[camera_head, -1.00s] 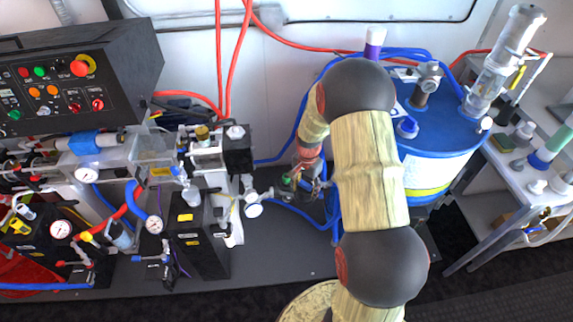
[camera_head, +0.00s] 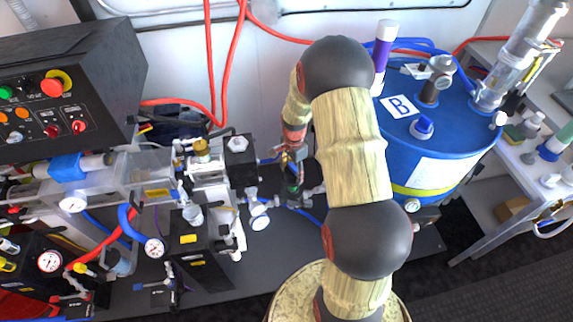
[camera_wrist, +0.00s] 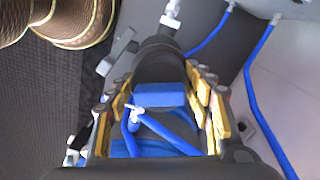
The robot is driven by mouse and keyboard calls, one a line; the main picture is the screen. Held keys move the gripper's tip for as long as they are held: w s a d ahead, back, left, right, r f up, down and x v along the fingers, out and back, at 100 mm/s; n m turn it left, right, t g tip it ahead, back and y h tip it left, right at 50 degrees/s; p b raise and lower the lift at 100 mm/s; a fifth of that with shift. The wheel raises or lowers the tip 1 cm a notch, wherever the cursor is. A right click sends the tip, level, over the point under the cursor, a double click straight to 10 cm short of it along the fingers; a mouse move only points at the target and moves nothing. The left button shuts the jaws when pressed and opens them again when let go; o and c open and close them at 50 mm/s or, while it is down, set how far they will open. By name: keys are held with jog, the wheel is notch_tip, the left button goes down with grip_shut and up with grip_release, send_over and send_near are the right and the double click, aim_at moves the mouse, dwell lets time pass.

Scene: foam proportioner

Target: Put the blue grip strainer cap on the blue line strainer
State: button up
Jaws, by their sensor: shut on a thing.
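My gripper (camera_wrist: 163,78) is shut on a dark cylindrical piece with a blue block on its near side, which I take as the blue grip strainer cap (camera_wrist: 160,95). The gold-padded fingers lie on both sides of it in the wrist view. In the head view my gripper (camera_head: 291,168) is small, hanging below the arm between the black pump units and the blue drum; the cap cannot be made out there. I cannot tell for certain which fitting is the blue line strainer. A pale metal fitting (camera_wrist: 172,12) shows beyond the held piece.
A blue drum (camera_head: 430,160) stands right of the arm, with a shelf table (camera_head: 490,215) beyond it. Pump units with gauges (camera_head: 205,240) and a black control box (camera_head: 70,75) fill the left. Blue hoses (camera_wrist: 257,90) run along the right of the wrist view.

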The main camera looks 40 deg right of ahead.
aim_at(293, 167)
jog(key=shift+f+b, duration=2.5)
jog(key=shift+f, duration=0.85)
jog(key=shift+f, duration=0.5)
jog(key=o, duration=1.3)
jog(key=shift+o, duration=0.2)
notch_tip(293, 167, up, 12)
jog(key=shift+f, duration=0.1)
